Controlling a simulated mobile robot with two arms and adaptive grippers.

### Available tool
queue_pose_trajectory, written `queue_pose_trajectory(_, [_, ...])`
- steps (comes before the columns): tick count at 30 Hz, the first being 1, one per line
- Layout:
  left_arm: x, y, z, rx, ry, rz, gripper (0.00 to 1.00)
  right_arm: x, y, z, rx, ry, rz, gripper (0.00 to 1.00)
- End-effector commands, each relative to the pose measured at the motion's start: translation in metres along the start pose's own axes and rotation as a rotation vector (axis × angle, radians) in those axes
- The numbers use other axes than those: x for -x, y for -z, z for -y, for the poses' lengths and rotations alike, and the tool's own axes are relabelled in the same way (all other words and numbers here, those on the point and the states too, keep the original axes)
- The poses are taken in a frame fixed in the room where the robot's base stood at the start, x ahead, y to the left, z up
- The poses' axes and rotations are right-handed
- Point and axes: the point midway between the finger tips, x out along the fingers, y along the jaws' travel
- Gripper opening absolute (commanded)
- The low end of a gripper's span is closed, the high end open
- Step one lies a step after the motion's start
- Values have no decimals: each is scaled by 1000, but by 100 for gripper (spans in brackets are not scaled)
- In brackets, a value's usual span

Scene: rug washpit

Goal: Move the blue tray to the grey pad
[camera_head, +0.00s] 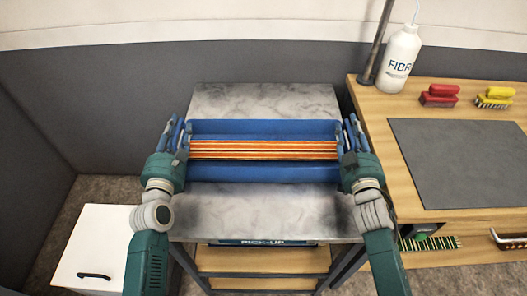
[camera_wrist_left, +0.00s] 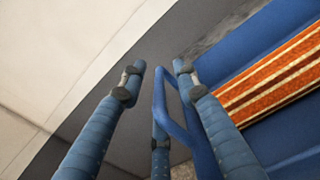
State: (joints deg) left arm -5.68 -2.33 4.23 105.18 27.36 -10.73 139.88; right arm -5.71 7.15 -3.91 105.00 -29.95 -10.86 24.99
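The blue tray (camera_head: 265,172) lies on the marble-topped stand, with orange striped material (camera_head: 263,150) inside it. My left gripper (camera_head: 176,131) is at the tray's left end. In the left wrist view, its fingers (camera_wrist_left: 157,75) stand apart, with the tray's blue handle (camera_wrist_left: 163,100) between them, closer to the right-hand finger. My right gripper (camera_head: 351,132) is at the tray's right end, with its fingers spread around that end; the handle there is mostly hidden. The grey pad (camera_head: 460,160) lies flat and empty on the wooden bench to the right.
The marble stand (camera_head: 265,101) has bare top behind and in front of the tray. On the bench (camera_head: 400,125) stand a white bottle (camera_head: 398,60), a red brush (camera_head: 439,95) and a yellow brush (camera_head: 494,97), behind the pad. A post rises at the bench's back left corner. A white cabinet (camera_head: 97,245) stands lower left.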

Motion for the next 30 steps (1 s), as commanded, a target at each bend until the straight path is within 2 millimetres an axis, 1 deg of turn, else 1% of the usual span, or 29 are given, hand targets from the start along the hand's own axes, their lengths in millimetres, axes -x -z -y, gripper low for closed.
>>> queue_pose_trajectory(4, [0, 0, 0, 0, 0, 0, 31, 0, 0, 0, 0, 0, 0, 31])
queue_pose_trajectory(5, [0, 0, 0, 0, 0, 0, 29, 0, 0, 0, 0, 0, 0, 29])
queue_pose_trajectory(9, [0, 0, 0, 0, 0, 1, 1, 0, 0, 0, 0, 0, 0, 1])
queue_pose_trajectory(10, [0, 0, 0, 0, 0, 1, 0, 0, 0, 0, 0, 0, -1, 0])
queue_pose_trajectory(19, [0, -1, 0, 2, 0, 2, 0, 1, 0, 1, -2, 2, 1, 0])
queue_pose_trajectory(20, [0, -4, 0, 3, -2, 8, 0, 0, 3, 1, -2, 2, -5, 0])
queue_pose_trajectory(26, [0, -8, -1, 4, -2, 9, 0, 0, 6, 1, -3, 3, -4, 0])
queue_pose_trajectory(30, [0, -17, -3, 5, -2, 10, 0, 0, 15, 0, -3, 4, -4, 0])
